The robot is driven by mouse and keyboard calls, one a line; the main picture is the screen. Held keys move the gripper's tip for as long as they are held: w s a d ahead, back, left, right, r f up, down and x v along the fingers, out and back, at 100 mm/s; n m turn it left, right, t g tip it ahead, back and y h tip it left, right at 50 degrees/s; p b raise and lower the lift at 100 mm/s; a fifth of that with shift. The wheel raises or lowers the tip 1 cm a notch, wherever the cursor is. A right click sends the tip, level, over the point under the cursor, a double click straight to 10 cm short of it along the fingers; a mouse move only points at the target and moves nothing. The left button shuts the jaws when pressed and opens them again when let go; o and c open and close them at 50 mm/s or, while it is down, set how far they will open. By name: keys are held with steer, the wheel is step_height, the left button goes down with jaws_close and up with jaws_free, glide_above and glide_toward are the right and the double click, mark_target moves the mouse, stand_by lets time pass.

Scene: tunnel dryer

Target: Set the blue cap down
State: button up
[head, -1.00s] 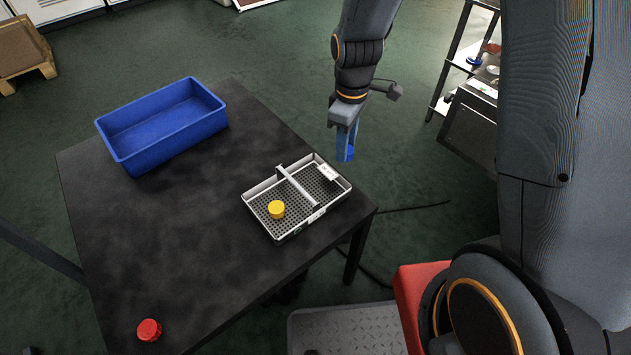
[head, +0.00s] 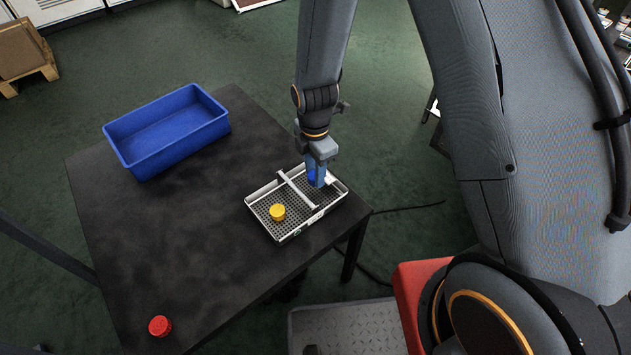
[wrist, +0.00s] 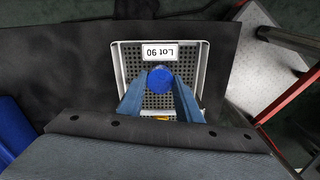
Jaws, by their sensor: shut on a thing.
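The blue cap (wrist: 160,79) is held between the two blue fingers of my gripper (wrist: 160,92), seen from above in the wrist view. In the head view the cap (head: 313,177) shows at the tip of my gripper (head: 316,174), over the right part of the perforated metal tray (head: 282,238). I cannot tell whether the cap touches the tray floor. A divider bar (head: 297,188) crosses the tray. A yellow cap (head: 277,212) sits in the left part.
The tray is near the right corner of the black table (head: 200,235). An empty-looking blue bin (head: 168,133) stands at the table's back. A red cap (head: 160,326) lies near the front edge. The middle of the table is clear.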

steer(key=shift+f, duration=2.15)
steer(key=shift+f, duration=0.1)
steer(key=o, duration=1)
step_height(320, 180, up, 12)
steer(key=shift+f, duration=0.15)
steer(key=shift+d+r+b, duration=0.1)
steer(key=shift+r+b, duration=0.2)
steer(key=shift+r, duration=0.05)
